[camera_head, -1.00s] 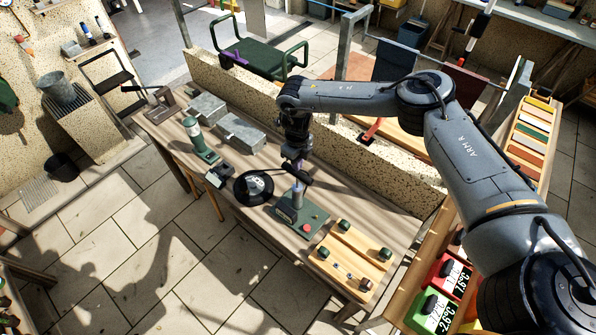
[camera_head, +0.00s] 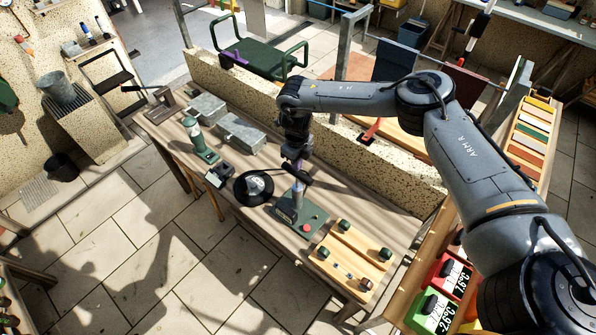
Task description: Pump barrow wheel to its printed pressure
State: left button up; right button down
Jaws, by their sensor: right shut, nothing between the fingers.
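The barrow wheel (camera_head: 254,188), a black tyre around a pale hub, lies on the wooden workbench (camera_head: 236,213). A green pump-like device (camera_head: 296,210) with a red button and an upright column stands just right of the wheel. My right gripper (camera_head: 298,182) is shut and points down at the top of this column, beside the wheel. I cannot tell whether it touches the column. Any printed pressure on the tyre is too small to read. My left gripper does not show.
A wooden board with dark green knobs (camera_head: 352,255) sits at the bench's right end. A green bottle-shaped tool (camera_head: 199,141) and grey metal boxes (camera_head: 241,132) stand to the left. A low speckled wall (camera_head: 235,92) runs behind the bench. Red and green display units (camera_head: 450,280) stand at right.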

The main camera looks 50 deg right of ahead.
aim_at(297, 176)
notch_tip(297, 176, down, 8)
jog(key=b, duration=0.4)
jog(key=shift+r, duration=0.5)
jog(key=shift+f, duration=0.6)
jog(key=shift+r, duration=0.2)
notch_tip(297, 176, up, 5)
jog(key=p, duration=0.4)
